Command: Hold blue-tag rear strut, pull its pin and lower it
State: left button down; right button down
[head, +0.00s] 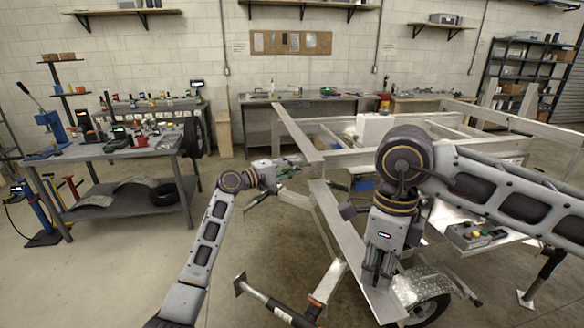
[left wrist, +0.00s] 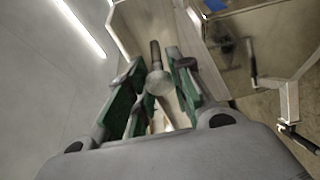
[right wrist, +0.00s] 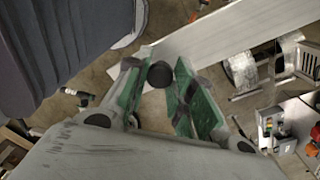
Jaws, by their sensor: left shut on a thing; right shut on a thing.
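My left gripper (head: 288,163) reaches to the near-left corner of the trailer frame (head: 318,160). In the left wrist view its green-padded fingers are shut on a round metal piece (left wrist: 158,83) with a dark rod; I cannot tell whether it is the pin. My right gripper (head: 373,285) points down at the near side rail (head: 345,240). In the right wrist view its fingers are shut on a dark round knob (right wrist: 160,74). A strut (head: 278,308) with a dark foot and an orange band slants out below the rail. No blue tag can be made out on it.
A grey workbench (head: 105,150) with tools stands at the left, a black tyre (head: 164,194) on its lower shelf. A trailer wheel (head: 425,295) under a fender is at the lower right. The floor at front left is clear.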

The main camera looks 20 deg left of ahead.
pick_arm(q)
jog(key=shift+s+a+f, duration=0.1)
jog(key=shift+s+a, duration=0.4)
jog(key=shift+a, duration=0.15)
jog(key=shift+s+a, duration=0.45)
jog(key=shift+a, duration=0.2)
jog(key=c, duration=1.3)
grip_release()
jog(key=shift+s+a, duration=0.15)
jog(key=shift+o, duration=0.3)
jog(key=v, duration=1.2)
jog(key=shift+f, duration=0.2)
